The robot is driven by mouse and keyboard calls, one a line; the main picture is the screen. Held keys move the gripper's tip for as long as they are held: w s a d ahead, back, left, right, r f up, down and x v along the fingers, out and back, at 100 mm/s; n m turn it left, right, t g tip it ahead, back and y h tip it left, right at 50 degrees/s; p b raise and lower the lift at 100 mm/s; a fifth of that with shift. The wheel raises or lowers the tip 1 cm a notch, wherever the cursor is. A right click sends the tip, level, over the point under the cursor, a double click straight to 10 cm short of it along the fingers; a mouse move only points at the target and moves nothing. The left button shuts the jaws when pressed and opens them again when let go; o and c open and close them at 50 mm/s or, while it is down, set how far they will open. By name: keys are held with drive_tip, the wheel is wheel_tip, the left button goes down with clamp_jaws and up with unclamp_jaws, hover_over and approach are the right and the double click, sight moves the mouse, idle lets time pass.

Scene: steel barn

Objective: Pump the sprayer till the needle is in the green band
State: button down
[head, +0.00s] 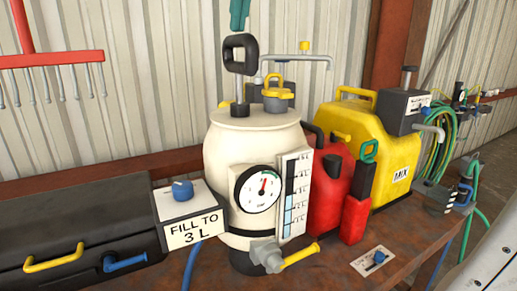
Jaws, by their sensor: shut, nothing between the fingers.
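The cream sprayer (225,150) stands upright on the bench. Its dark pump handle (240,53) stands up on a shaft from the top, left of a yellow-handled cap (278,88). The round pressure gauge (258,188) faces me, with small green and red marks near its upper right; the needle is too small to read surely against the green band. A level strip (294,195) beside it shows light blue in its lower part. My gripper (239,27) shows as teal fingertips at the top edge, shut and empty, above the pump handle and apart from it.
A box marked "FILL TO 3 L" (193,229) and a black case (75,235) stand left. A red can (328,180), a yellow MIX can (385,145) and a green hose (440,140) stand right. A yellow-levered valve (280,258) juts forward low on the sprayer.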

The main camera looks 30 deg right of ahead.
drive_tip(key=shift+f, duration=0.95)
drive_tip(key=shift+r, duration=3.45)
drive_tip(key=shift+r, duration=0.1)
wheel_tip(320, 180, up, 5)
drive_tip(key=shift+f, duration=0.1)
